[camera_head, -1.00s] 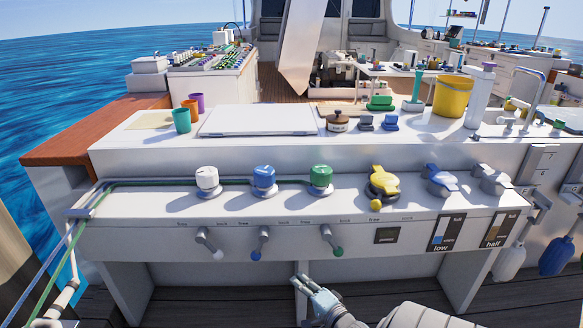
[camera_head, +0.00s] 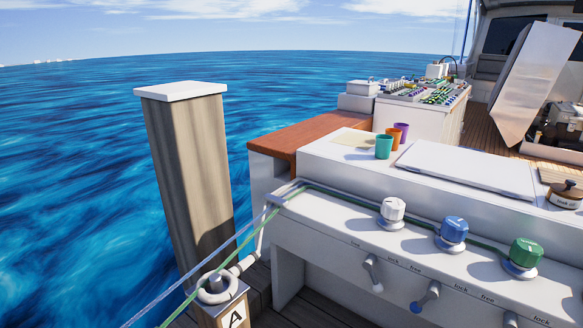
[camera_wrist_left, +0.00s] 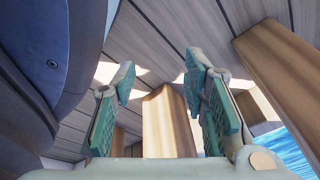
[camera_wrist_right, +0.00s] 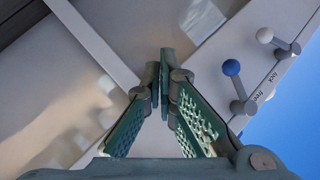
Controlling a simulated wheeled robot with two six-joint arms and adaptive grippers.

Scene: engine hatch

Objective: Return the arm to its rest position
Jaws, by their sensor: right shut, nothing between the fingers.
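My right gripper (camera_wrist_right: 160,70) shows in the right wrist view. Its green-padded fingers meet at the tips with nothing between them. It is below the white console, apart from a blue-knobbed lever (camera_wrist_right: 238,85) and a white-knobbed lever (camera_wrist_right: 275,40) at the right. My left gripper (camera_wrist_left: 158,66) shows in the left wrist view with its fingers spread and empty. Wooden planks and posts lie beyond it. Neither gripper shows clearly in the head view.
In the head view, the console (camera_head: 330,235) carries white (camera_head: 392,210), blue (camera_head: 453,232) and green (camera_head: 524,255) knobs with levers below. A wooden post (camera_head: 190,180) stands at the left beside open water.

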